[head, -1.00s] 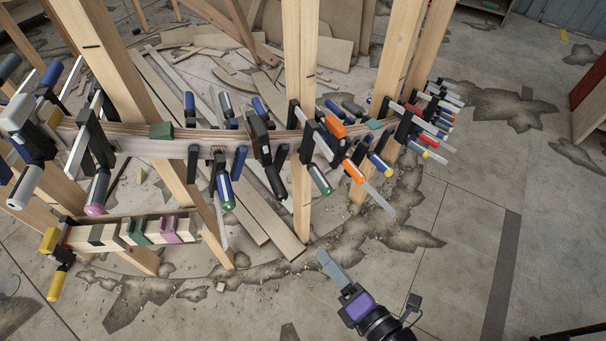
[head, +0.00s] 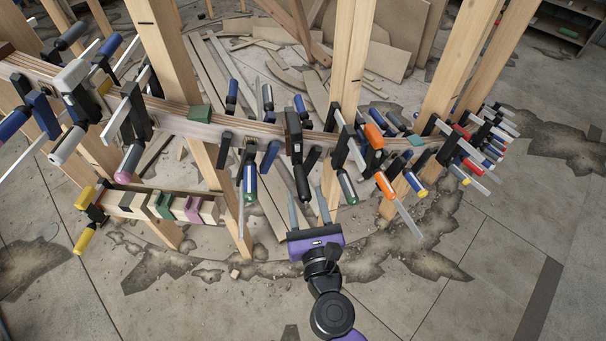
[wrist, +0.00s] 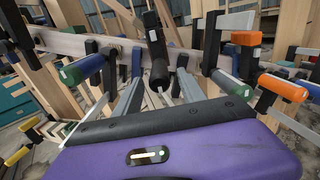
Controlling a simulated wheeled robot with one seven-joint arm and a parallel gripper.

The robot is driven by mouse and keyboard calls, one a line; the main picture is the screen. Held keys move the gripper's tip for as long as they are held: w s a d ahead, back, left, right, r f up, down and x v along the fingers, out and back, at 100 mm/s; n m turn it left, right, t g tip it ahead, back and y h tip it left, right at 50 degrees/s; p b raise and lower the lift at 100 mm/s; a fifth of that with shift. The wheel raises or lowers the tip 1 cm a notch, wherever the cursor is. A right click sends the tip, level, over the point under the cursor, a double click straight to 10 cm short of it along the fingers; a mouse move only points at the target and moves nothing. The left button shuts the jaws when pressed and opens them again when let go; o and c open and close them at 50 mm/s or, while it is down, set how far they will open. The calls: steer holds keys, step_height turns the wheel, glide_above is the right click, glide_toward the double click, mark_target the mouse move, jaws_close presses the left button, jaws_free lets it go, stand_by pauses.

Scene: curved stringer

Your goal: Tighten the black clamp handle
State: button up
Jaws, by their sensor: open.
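The clamp with the black handle (head: 302,182) hangs on the curved laminated beam (head: 180,122), near its middle. Its handle points down and towards me. My gripper (head: 306,197), with a purple body, is open, its two grey fingers pointing up at this handle. In the wrist view the black handle (wrist: 160,72) appears between the two finger tips (wrist: 158,82), at or just beyond them. I cannot tell whether either finger touches it. Nothing is held.
A green-ended clamp handle (head: 250,183) hangs just left, and another green-ended handle (head: 347,186) just right. Orange-handled clamps (head: 385,184) sit further right. A wooden post (head: 340,90) stands behind. A lower beam with coloured blocks (head: 180,207) is at left. The floor in front is open.

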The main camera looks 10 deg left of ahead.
mark_target(301, 177)
steer(key=shift+x, duration=3.2)
steer(key=shift+c, duration=0.5)
jaws_close()
